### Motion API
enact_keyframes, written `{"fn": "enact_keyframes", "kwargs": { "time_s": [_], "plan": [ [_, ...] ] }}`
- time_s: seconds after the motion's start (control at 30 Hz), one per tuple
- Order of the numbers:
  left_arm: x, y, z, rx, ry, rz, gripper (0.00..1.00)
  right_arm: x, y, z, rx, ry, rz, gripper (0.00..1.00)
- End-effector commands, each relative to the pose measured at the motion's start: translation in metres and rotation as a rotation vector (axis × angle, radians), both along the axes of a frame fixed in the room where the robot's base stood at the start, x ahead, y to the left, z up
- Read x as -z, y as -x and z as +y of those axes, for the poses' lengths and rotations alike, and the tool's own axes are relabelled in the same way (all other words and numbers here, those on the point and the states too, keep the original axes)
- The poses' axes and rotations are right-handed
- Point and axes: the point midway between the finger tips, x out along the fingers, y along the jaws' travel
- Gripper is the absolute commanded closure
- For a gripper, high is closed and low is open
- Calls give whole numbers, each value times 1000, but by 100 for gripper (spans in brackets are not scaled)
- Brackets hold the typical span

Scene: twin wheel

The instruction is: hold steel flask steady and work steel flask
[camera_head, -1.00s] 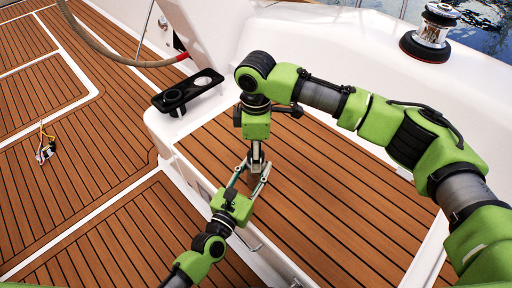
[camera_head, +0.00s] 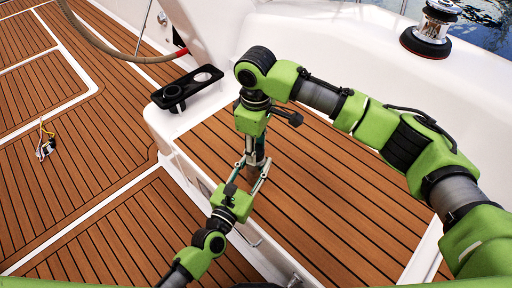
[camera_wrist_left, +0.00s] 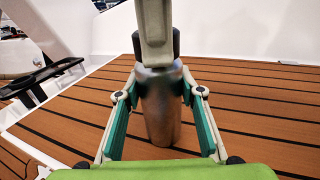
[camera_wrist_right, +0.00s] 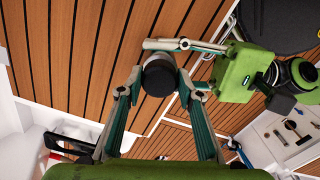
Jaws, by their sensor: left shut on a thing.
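The steel flask (camera_wrist_left: 163,118) stands upright on the teak seat, grey with a dark top. In the left wrist view it sits between the fingers of my left gripper (camera_wrist_left: 160,92), which is shut on its body from the side. In the head view the flask is mostly hidden behind the fingers. My right gripper (camera_head: 254,150) points down over the flask from above. In the right wrist view its fingers (camera_wrist_right: 159,76) stand open on either side of the flask's black top (camera_wrist_right: 156,80), with small gaps. One right finger hides part of the top in the left wrist view.
A black cup holder (camera_head: 188,88) is fixed at the seat's left corner. A steering wheel (camera_head: 110,48) is at the upper left and a winch (camera_head: 431,30) at the upper right. A small object with wires (camera_head: 45,147) lies on the deck. The teak seat (camera_head: 340,200) is clear at right.

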Motion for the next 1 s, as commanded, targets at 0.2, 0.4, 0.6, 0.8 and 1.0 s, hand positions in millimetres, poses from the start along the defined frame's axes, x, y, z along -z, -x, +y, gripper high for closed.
{"fn": "enact_keyframes", "kwargs": {
  "time_s": [0.2,0.4,0.6,0.8,1.0],
  "plan": [
    [0,0,0,0,0,0,100,0,0,0,-3,0,0,52],
    [0,0,0,0,0,0,100,-2,0,0,-3,0,-1,52],
    [0,0,0,0,0,0,100,-22,-1,1,-4,-1,-4,52],
    [0,0,0,0,0,0,100,-44,0,1,-4,-1,-2,52],
    [0,0,0,0,0,0,100,-45,0,0,-4,0,0,52]
  ]
}}
